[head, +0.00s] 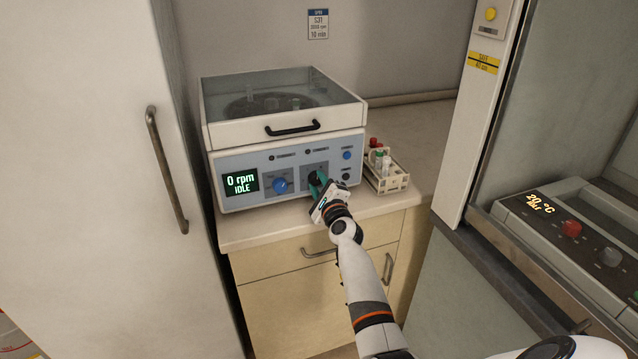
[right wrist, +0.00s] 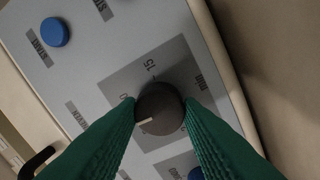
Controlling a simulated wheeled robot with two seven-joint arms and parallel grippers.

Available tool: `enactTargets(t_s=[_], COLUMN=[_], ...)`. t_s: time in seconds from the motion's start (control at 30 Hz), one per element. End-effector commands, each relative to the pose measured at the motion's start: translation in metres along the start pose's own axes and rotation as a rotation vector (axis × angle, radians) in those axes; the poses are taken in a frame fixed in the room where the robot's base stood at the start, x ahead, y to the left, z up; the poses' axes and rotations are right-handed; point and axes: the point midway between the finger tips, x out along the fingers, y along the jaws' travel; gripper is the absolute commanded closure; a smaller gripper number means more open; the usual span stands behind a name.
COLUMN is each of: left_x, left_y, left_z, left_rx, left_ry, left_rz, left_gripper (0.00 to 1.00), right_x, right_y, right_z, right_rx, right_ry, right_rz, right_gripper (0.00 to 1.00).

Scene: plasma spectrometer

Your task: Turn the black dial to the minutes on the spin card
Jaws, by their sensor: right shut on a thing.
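The centrifuge (head: 285,140) stands on the counter with its clear lid down, and its display (head: 241,183) reads "0 rpm IDLE". My right gripper (head: 318,186) is at its front panel, shut on the black dial. The black dial (right wrist: 158,107) sits between the green fingertips (right wrist: 158,113) in the right wrist view. Its pale pointer line aims to the lower left, and "15" is printed above it in that view. The other scale marks are partly hidden by the fingers. The spin card (head: 318,24) on the wall reads "S31", an rpm line that is small, and "10 min". My left gripper is not in view.
A blue knob (head: 280,185) sits left of the black dial. A tube rack (head: 388,178) with capped tubes stands close to the right of the centrifuge. A tall white cabinet door (head: 90,180) is at left.

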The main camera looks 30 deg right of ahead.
Motion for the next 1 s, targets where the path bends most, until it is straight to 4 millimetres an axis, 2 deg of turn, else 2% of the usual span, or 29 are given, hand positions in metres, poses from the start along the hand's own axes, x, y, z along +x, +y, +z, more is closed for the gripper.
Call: enactTargets(t_s=[0.5, 1.0], left_x=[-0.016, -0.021], left_y=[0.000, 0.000], left_z=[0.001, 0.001], left_rx=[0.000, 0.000], left_ry=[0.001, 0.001], left_rz=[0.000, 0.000], left_gripper=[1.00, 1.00], right_x=[0.000, 0.000], right_y=[0.000, -0.001], right_z=[-0.001, -0.001], right_rx=[0.423, 0.563], right_ry=[-0.026, -0.033], right_rz=[0.003, 0.004], right_gripper=[0.90, 0.90])
